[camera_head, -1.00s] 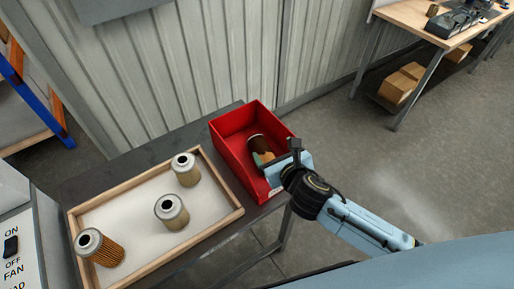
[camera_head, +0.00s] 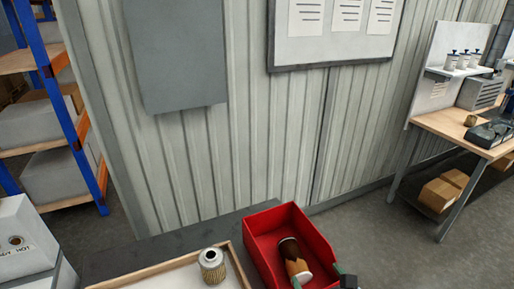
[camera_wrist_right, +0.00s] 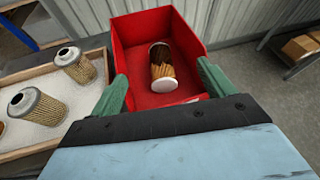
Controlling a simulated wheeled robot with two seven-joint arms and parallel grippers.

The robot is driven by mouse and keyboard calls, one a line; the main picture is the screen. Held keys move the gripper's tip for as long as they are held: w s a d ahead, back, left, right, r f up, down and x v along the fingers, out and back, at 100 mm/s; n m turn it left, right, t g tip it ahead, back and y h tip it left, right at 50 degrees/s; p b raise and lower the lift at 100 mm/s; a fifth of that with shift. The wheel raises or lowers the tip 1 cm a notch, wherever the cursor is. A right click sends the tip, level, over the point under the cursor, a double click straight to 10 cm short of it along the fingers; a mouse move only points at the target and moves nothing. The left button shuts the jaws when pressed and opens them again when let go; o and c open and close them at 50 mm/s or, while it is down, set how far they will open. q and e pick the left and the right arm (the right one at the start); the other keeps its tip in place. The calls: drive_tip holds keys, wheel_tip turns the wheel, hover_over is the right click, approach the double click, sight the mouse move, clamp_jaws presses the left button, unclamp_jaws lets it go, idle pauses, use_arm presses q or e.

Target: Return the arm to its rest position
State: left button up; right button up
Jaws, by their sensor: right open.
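My right gripper (camera_head: 320,279) shows only in part at the bottom edge of the head view, by the near end of the red bin (camera_head: 262,260). In the right wrist view the green fingers (camera_wrist_right: 162,75) are spread apart with nothing held between them. A brown and orange pleated cartridge (camera_head: 295,258) with a pale end cap lies on its side in the bin. It also shows beyond the fingers in the right wrist view (camera_wrist_right: 161,66). My left gripper is in neither view.
A wooden-rimmed tray (camera_head: 150,271) left of the bin holds upright cartridges, one in the head view (camera_head: 212,266) and several in the wrist view. A ribbed wall (camera_head: 240,150) stands behind. A workbench (camera_head: 455,130) is at the right, with open floor before it.

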drive_tip(key=s+d+f+n+g, duration=0.1)
drive_tip(key=s+d+n+g, duration=0.15)
drive_tip(key=s+n, duration=0.65)
drive_tip(key=s+d+f+n+g+h, duration=0.1)
drive_tip(key=s+n+g, duration=0.25)
drive_tip(key=n, duration=1.05)
drive_tip(key=s+d+f+n+g, duration=0.2)
drive_tip(key=s+n+g, duration=0.25)
drive_tip(key=n, duration=0.75)
wheel_tip(320, 180, down, 29)
drive_tip(key=s+b, duration=0.2)
drive_tip(key=b, duration=0.4)
drive_tip(key=s+d+f+g+b, duration=0.1)
drive_tip(key=s+f+b, duration=0.1)
drive_tip(key=s+f, duration=0.6)
drive_tip(key=s+d+f+g+b, duration=0.1)
drive_tip(key=s+f+b, duration=0.2)
drive_tip(key=s+f, duration=0.5)
wheel_tip(320, 180, down, 6)
drive_tip(key=shift+s+d+r+n, duration=0.1)
drive_tip(key=shift+s+d+n, duration=0.2)
